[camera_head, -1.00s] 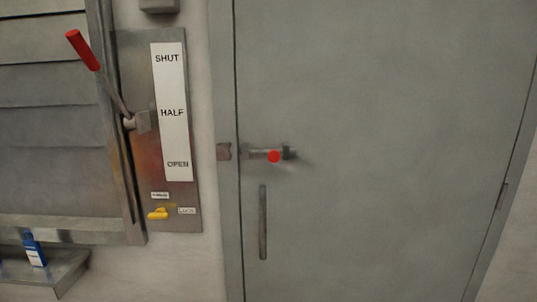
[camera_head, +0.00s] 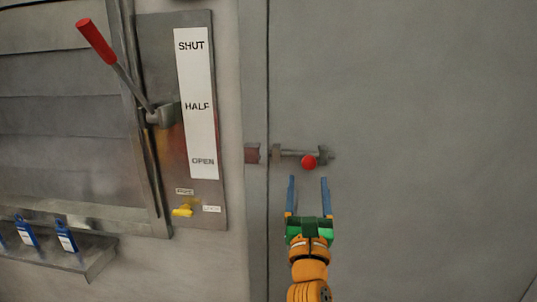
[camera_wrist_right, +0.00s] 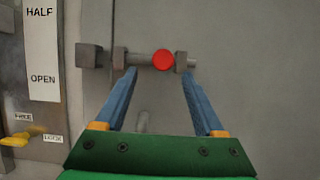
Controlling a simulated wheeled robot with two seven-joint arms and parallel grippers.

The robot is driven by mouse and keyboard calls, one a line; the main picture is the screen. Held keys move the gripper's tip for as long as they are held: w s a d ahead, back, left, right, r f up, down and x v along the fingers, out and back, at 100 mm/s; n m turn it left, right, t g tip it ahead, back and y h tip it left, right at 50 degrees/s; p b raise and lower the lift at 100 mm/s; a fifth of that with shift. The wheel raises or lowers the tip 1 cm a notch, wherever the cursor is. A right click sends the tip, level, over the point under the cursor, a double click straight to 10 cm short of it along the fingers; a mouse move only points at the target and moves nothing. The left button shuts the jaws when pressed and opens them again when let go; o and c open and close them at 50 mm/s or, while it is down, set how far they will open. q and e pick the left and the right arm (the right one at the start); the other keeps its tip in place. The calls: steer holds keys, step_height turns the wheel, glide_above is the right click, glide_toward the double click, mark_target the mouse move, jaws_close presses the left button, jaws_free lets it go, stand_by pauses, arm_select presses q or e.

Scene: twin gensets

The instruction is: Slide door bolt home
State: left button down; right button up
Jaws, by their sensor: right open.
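The door bolt (camera_head: 291,153) is a thin grey rod in two brackets on the grey door (camera_head: 420,120), with a round red knob (camera_head: 309,161) nearer the right bracket. A keeper block (camera_head: 252,153) sits on the frame to the left; a small gap parts it from the left bracket in the right wrist view. My right gripper (camera_head: 308,180) is open and empty, pointing at the bolt from just below the knob. In the right wrist view the knob (camera_wrist_right: 163,61) lies between the blue fingertips (camera_wrist_right: 159,72); I cannot tell the remaining depth. My left gripper is out of view.
Left of the door is a lever panel (camera_head: 202,100) marked SHUT, HALF, OPEN, with a red-handled lever (camera_head: 97,42) and a yellow catch (camera_head: 182,211). A ledge (camera_head: 88,262) with blue tags is lower left. The door's right side is clear.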

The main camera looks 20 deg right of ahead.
mark_target(308, 166)
steer(key=x, duration=0.2)
steer(key=p+x, duration=0.1)
steer(key=x, duration=0.2)
steer(key=shift+d+r, duration=0.3)
steer(key=shift+r, duration=0.2)
steer(key=shift+w+d, duration=0.25)
steer(key=shift+w, duration=0.25)
steer(key=shift+s, duration=0.1)
jaws_close()
steer(key=shift+a, duration=0.1)
